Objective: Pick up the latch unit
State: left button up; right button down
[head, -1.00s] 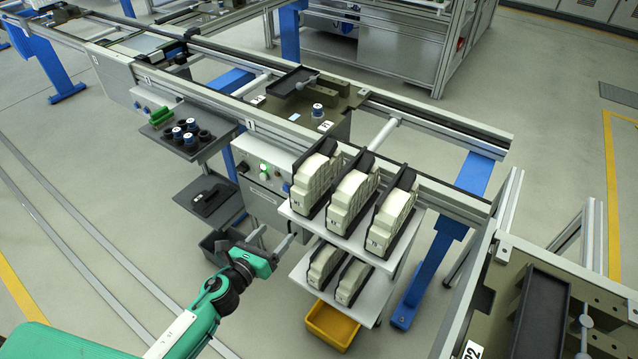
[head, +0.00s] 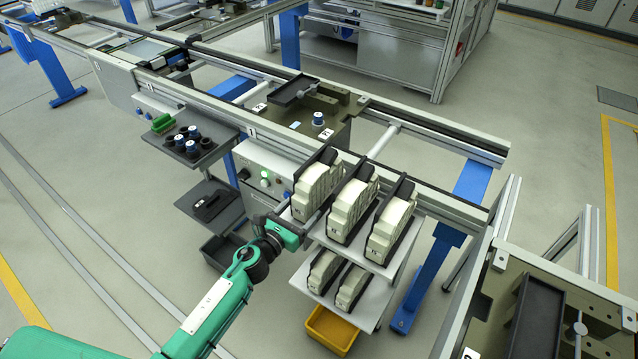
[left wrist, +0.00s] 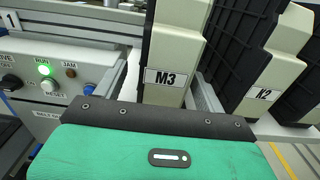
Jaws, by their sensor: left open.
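Several cream units in black holders stand on a two-level rack. None that I can read is marked as the latch unit. The leftmost upper one, labelled M3 (head: 318,186), also shows in the left wrist view (left wrist: 167,50). The middle upper unit (head: 351,204) reads K2 in the left wrist view (left wrist: 268,75). My left gripper (head: 304,214) is open at the front of the M3 unit. In the left wrist view its fingers stand on either side of that unit, with no clear grip on it. My right gripper is not in view.
The upper shelf (head: 383,266) also bears a third unit (head: 390,226) at right. Two more units stand on the lower shelf, above a yellow bin (head: 333,328). A control box (left wrist: 58,82) with a lit green RUN lamp is close on the left. The conveyor rail runs behind.

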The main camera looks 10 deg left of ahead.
aim_at(321, 183)
pick_arm(q)
jog(key=x, duration=0.2)
jog(key=p+x, duration=0.1)
jog(key=x, duration=0.1)
jog(key=shift+d+r, duration=0.15)
jog(key=shift+r, duration=0.05)
jog(key=c, duration=1.1)
jog(key=shift+c, duration=0.9)
jog(key=shift+r, duration=0.1)
